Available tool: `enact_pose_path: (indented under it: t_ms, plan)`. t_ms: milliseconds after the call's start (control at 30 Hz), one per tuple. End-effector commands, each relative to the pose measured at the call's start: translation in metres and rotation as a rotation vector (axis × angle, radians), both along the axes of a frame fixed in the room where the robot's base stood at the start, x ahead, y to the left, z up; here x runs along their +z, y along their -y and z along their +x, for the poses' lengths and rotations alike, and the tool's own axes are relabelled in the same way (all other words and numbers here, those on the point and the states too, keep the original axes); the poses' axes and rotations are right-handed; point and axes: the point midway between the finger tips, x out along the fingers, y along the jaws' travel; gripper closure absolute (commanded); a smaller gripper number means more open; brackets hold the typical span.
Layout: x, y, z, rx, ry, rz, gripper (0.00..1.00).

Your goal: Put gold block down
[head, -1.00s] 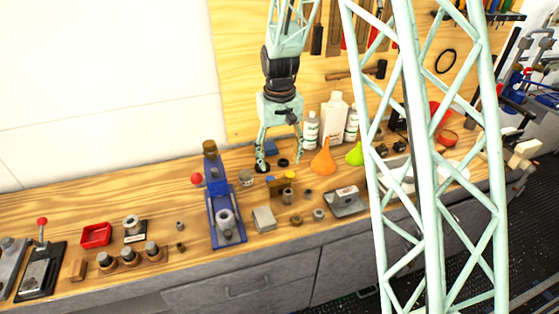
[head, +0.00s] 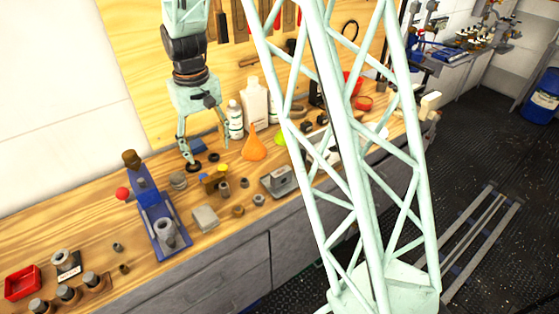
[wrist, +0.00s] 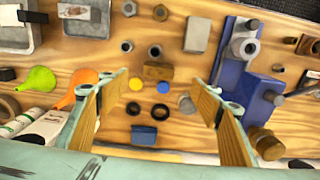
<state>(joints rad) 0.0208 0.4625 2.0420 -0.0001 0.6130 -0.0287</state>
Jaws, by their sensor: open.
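A small gold-brown block (head: 208,187) sits on the wooden bench among small parts. In the wrist view it (wrist: 158,71) lies beyond the gap between the fingers, toward the top of the picture. My gripper (head: 209,161) is open, fingers pointing down, just behind the block in the head view. In the wrist view my gripper (wrist: 169,92) has its two wood-coloured finger pads wide apart with nothing held between them. The exact height of the fingertips above the bench is hard to tell.
A yellow disc (wrist: 135,84), a blue disc (wrist: 163,87), black rings (wrist: 160,110) and a dark blue block (wrist: 144,134) lie between or near the fingers. A blue press (head: 160,220) stands left; an orange funnel (head: 254,145) and white bottles (head: 254,103) stand right.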

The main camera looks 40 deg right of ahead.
Motion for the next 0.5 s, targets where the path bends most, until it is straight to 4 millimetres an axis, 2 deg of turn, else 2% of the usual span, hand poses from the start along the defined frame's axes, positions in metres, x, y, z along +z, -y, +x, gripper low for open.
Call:
enact_pose_path:
  t_ms: [100, 500]
  plan:
    - [0.024, -0.001, -0.012, 0.000, 0.017, 0.000, 0.41]
    - [0.092, -0.004, -0.058, -0.001, 0.060, -0.002, 0.41]
